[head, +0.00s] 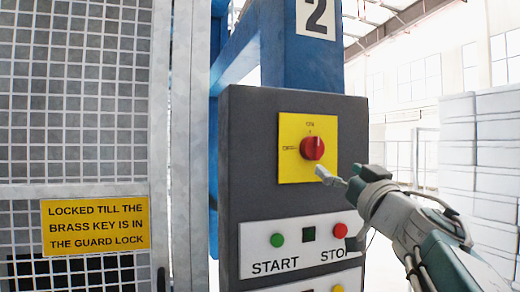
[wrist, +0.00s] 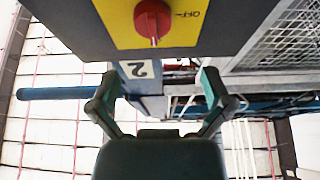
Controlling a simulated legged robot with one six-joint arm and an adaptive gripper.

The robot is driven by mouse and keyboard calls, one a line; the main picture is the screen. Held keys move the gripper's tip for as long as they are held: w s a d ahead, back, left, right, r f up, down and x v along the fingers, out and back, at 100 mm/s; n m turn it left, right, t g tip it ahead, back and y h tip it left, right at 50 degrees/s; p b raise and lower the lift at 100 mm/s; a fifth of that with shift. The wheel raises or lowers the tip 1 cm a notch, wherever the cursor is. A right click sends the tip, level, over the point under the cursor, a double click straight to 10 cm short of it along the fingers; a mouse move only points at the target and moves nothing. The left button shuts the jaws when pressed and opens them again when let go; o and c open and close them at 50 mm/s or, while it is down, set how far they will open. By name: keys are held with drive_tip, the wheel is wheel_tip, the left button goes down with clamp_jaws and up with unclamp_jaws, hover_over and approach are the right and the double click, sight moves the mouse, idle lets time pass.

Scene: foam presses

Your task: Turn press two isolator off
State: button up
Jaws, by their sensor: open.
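The press two isolator is a red rotary knob (head: 312,148) on a yellow plate (head: 290,172), on the front of a dark grey box. ON is marked above the knob and OFF at its left. The knob's pointer looks turned up towards ON. My gripper (head: 330,177) is just below and right of the knob, apart from it. In the wrist view, which is upside down, the knob (wrist: 153,18) is at the top, beyond the open, empty fingers (wrist: 160,75). OFF reads at its right there.
Below the isolator is a white panel (head: 300,235) with a green START button (head: 277,240) and a red STOP button (head: 340,230). A mesh guard (head: 75,90) with a yellow sign (head: 95,225) stands left. A number 2 sign (head: 316,17) is above. White stacks (head: 485,150) stand right.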

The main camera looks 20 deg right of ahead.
sight(318, 151)
drive_tip(key=x, duration=0.6)
drive_tip(key=d+x, duration=0.1)
drive_tip(key=x, duration=0.2)
drive_tip(key=shift+w, duration=0.35)
drive_tip(key=shift+w+a+r, duration=0.25)
drive_tip(key=shift+w, duration=0.2)
drive_tip(key=shift+d, duration=0.2)
drive_tip(key=shift+c, duration=0.3)
drive_tip(key=c, duration=1)
